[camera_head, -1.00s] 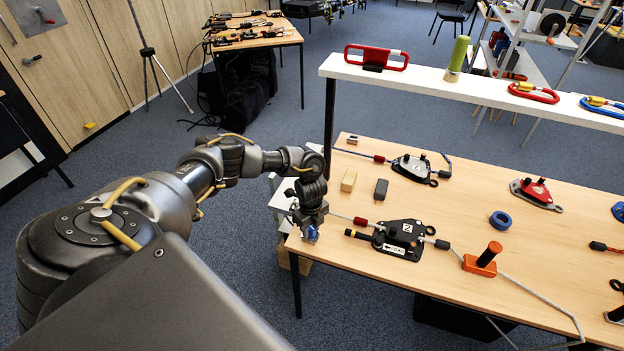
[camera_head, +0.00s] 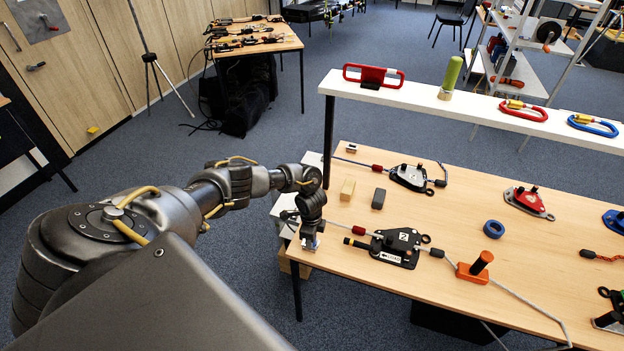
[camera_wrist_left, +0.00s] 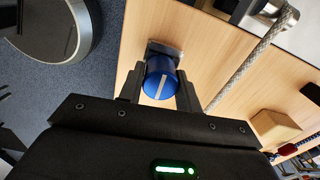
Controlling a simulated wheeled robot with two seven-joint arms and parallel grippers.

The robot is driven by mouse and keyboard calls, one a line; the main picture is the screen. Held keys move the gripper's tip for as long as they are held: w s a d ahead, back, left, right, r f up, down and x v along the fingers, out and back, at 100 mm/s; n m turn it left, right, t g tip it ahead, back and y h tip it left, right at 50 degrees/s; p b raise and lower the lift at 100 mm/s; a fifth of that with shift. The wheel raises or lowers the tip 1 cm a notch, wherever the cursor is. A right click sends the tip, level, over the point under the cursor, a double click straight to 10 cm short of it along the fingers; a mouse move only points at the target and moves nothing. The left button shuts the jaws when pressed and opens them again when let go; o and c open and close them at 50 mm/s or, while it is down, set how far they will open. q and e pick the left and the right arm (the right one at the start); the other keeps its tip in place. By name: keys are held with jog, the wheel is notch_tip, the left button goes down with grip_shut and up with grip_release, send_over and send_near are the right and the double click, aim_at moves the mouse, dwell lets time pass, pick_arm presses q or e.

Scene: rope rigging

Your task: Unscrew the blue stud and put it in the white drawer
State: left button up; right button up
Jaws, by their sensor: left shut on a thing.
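The blue stud (camera_wrist_left: 161,80) is a round knob with a white stripe across its face. In the left wrist view it sits between the two fingers of my left gripper (camera_wrist_left: 159,92), which is shut on it. A square metal plate (camera_wrist_left: 163,50) shows right behind the stud, on the wooden table. In the head view my left gripper (camera_head: 310,240) points down at the table's near left corner and mostly hides the stud. White box-like surfaces (camera_head: 284,206) stand beside the table's left edge; I cannot tell whether this is the drawer or whether it is open. My right gripper is not in view.
A grey rope (camera_wrist_left: 252,62) runs close beside the gripper. A black pulley plate (camera_head: 398,243), an orange post base (camera_head: 473,272), a wooden block (camera_head: 348,189) and a dark block (camera_head: 378,198) stand to the right. A raised white shelf (camera_head: 450,107) spans the table's back.

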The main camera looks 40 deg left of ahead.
pick_arm(q)
jog(key=n+p, duration=0.2)
jog(key=n, duration=0.1)
jog(key=shift+d+r, duration=0.1)
jog(key=shift+r, duration=0.05)
jog(key=o, duration=0.9)
jog(key=shift+f+b, duration=0.3)
jog(key=shift+b, duration=0.05)
jog(key=o, duration=0.4)
jog(key=shift+c, duration=0.2)
jog(key=shift+r, duration=0.15)
notch_tip(320, 180, up, 11)
jog(key=shift+f, duration=0.15)
